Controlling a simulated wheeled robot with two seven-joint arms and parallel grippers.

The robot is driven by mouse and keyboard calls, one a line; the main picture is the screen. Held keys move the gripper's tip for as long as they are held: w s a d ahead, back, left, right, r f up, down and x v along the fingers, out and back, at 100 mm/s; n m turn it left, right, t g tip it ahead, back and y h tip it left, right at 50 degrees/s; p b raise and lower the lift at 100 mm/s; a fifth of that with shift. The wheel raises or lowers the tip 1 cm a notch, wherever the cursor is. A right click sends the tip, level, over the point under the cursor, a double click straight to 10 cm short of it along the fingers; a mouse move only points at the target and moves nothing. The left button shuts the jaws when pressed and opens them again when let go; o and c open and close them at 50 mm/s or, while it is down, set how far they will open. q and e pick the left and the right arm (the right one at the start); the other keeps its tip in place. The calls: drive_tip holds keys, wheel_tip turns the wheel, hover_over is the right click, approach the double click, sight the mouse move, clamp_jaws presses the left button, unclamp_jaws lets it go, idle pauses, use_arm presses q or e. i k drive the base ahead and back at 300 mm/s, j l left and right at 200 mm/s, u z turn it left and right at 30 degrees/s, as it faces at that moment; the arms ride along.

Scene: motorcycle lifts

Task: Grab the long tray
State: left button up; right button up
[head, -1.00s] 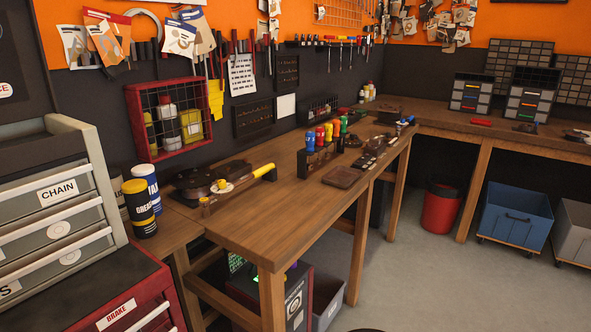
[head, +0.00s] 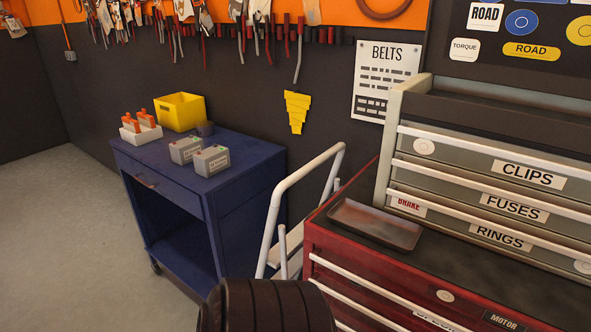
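A long, shallow, dark metal tray (head: 375,224) lies flat on top of the red tool cabinet (head: 440,262), near its left end. The tray is empty and its raised rim shows. It sits in front of the grey drawer unit. Neither of my grippers is in the head view.
A grey drawer unit (head: 490,180) stands on the red cabinet behind the tray. A white step ladder (head: 283,207) leans left of the cabinet. A blue cart (head: 205,190) holds a yellow bin (head: 181,111) and grey batteries (head: 210,160). Dark tyres (head: 265,306) stand at the front. Floor at left is clear.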

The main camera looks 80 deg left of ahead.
sight(401, 235)
drive_tip(key=j+u, duration=0.1)
drive_tip(key=u, duration=1.9)
drive_tip(key=i+l, duration=0.05)
